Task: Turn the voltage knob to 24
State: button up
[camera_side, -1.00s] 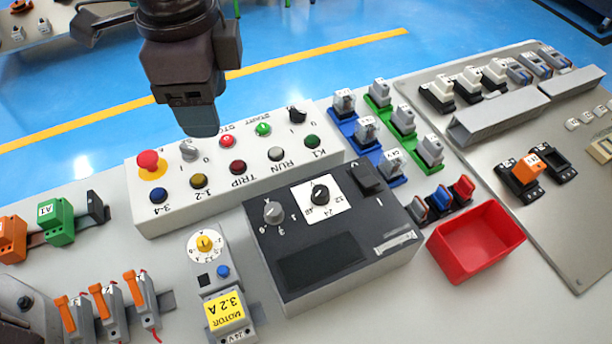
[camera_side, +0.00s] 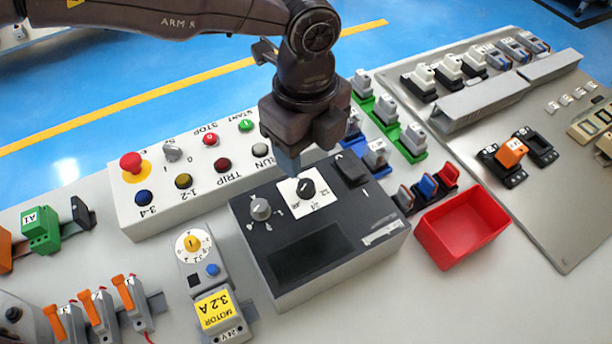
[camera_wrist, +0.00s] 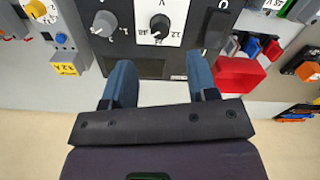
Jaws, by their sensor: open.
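The voltage knob (camera_side: 305,189) is a small black knob on a white label plate marked 12, 24 and 48, on top of a dark box (camera_side: 330,262). It also shows in the wrist view (camera_wrist: 159,24), where its white pointer line is too small to read surely. My gripper (camera_side: 291,170) is above the box, just behind the knob in the side view, with its fingertips close to the white plate. In the wrist view my gripper (camera_wrist: 160,78) has its two blue fingers wide apart, with nothing between them. The knob lies ahead of the fingertips, not visibly touched.
A grey knob (camera_side: 260,209) sits left of the voltage knob, and a black rocker switch (camera_side: 350,168) sits right. A white button panel (camera_side: 150,215) stands behind the box. A red bin (camera_side: 463,232) is to the right. A motor unit (camera_side: 205,280) is to the left.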

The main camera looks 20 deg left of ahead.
aim_at(306, 184)
notch_tip(306, 184, down, 8)
jog(key=shift+r, duration=0.15)
jog(key=c, duration=0.9)
jog(key=shift+n, duration=0.3)
jog(key=n, duration=0.5)
jog(key=shift+n, duration=0.3)
jog(key=n, duration=0.5)
jog(key=shift+n, duration=0.3)
